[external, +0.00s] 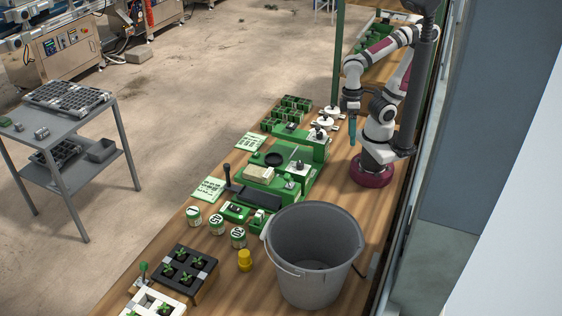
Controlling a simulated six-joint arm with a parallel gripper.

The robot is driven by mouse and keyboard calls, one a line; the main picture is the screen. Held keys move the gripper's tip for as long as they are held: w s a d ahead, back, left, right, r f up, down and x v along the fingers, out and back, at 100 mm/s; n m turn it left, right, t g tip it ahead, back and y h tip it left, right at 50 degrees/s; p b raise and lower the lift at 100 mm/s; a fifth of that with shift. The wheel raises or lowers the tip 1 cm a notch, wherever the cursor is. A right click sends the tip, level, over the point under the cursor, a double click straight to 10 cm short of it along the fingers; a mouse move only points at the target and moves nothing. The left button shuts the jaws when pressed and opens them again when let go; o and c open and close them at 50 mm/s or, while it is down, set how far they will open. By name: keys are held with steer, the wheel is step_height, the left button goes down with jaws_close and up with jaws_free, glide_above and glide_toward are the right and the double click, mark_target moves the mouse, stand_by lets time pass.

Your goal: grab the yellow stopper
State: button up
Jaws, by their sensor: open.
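The yellow stopper (245,260) stands on the wooden bench in the lower middle of the external view, just left of the large grey bucket. It looks like a small upright cylinder with a narrower top. My gripper (352,132) hangs well above the bench at the upper right, far from the stopper, with the green seeder and the bucket lying between them. It is open. The fingers are small in this view, and I see nothing held between them.
The tall grey bucket (312,255) stands beside the stopper on its right. Numbered tins (217,225) stand behind it. A black seedling tray (184,270) lies to its left. The green seeder (280,165) fills the bench middle. A dark post rises by my arm.

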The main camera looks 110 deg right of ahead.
mark_target(240, 258)
steer(key=w+a+f+n+t, duration=0.1)
steer(key=w+a+n+t, duration=0.15)
steer(key=w+n, duration=0.7)
steer(key=w+a+n+t, duration=0.1)
steer(key=w+n+t, duration=0.45)
steer(key=w, duration=0.75)
steer(key=w+a+f+n+t, duration=0.1)
steer(key=w+a+f+n, duration=0.15)
steer(key=w+n, duration=0.35)
steer(key=w+a+f+n+t, duration=0.1)
steer(key=w+a+f+n, duration=0.2)
steer(key=n, duration=0.5)
steer(key=w+a+f+n+t+y, duration=0.25)
steer(key=a+f+n, duration=0.45)
steer(key=n, duration=0.9)
steer(key=shift+n+y, duration=0.3)
steer(key=shift+y, duration=0.25)
steer(key=x, duration=1.5)
steer(key=shift+w+a+f, duration=0.1)
steer(key=shift+a+f, duration=0.05)
steer(key=shift+f, duration=0.05)
jaws_close()
